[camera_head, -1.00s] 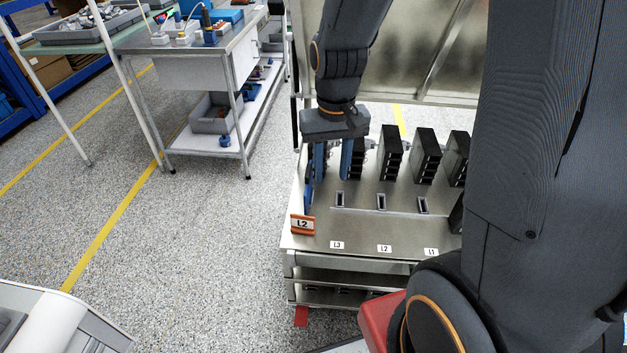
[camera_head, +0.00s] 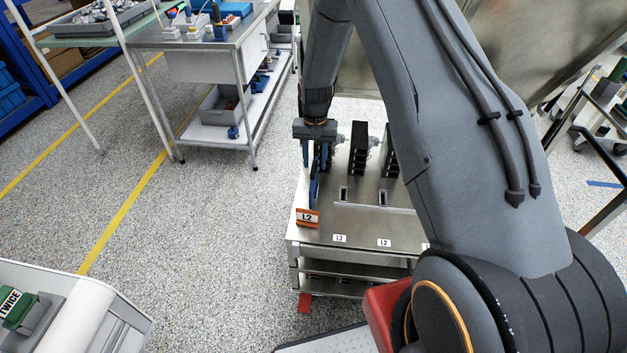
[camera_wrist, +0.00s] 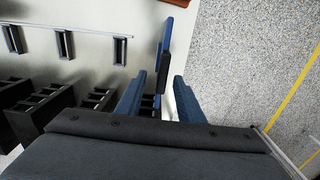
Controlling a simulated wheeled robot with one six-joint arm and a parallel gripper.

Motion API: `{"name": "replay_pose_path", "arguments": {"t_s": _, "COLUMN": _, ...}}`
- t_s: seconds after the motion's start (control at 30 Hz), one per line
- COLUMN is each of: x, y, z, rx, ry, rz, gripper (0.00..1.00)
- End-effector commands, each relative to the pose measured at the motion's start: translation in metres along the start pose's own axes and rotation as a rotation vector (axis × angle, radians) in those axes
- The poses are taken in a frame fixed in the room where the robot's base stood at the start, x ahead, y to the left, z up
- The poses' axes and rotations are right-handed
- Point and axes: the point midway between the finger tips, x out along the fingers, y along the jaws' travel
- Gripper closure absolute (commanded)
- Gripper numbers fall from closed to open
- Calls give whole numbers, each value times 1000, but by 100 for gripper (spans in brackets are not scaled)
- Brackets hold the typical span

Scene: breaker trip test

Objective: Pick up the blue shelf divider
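The blue shelf divider (camera_head: 314,190) is a thin upright blue piece near the left edge of the metal bench, behind the orange L2 sign (camera_head: 307,218). In the wrist view, the divider (camera_wrist: 166,38) appears narrow, with a dark block on its near part. My gripper (camera_head: 317,163) points down over the bench's left side, close to the divider. In the wrist view, my gripper (camera_wrist: 161,82) has its two blue fingers apart, with the divider in line with the gap. Whether the fingers touch it cannot be told.
Black breaker blocks (camera_head: 358,150) stand in a row right of my gripper; they also show in the wrist view (camera_wrist: 38,112). Slots and labels L3 (camera_head: 340,238) and L2 lie in front. A workbench (camera_head: 195,65) stands at the back left.

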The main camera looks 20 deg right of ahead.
Motion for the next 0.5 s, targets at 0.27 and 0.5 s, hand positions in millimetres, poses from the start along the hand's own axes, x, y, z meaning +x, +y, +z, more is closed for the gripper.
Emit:
{"name": "replay_pose_path", "arguments": {"t_s": 0.27, "x": 23, "y": -1, "z": 5, "rx": -2, "ry": -2, "rz": 1, "gripper": 66}}
{"name": "replay_pose_path", "arguments": {"t_s": 0.5, "x": 53, "y": -3, "z": 9, "rx": -2, "ry": -1, "rz": 0, "gripper": 66}}
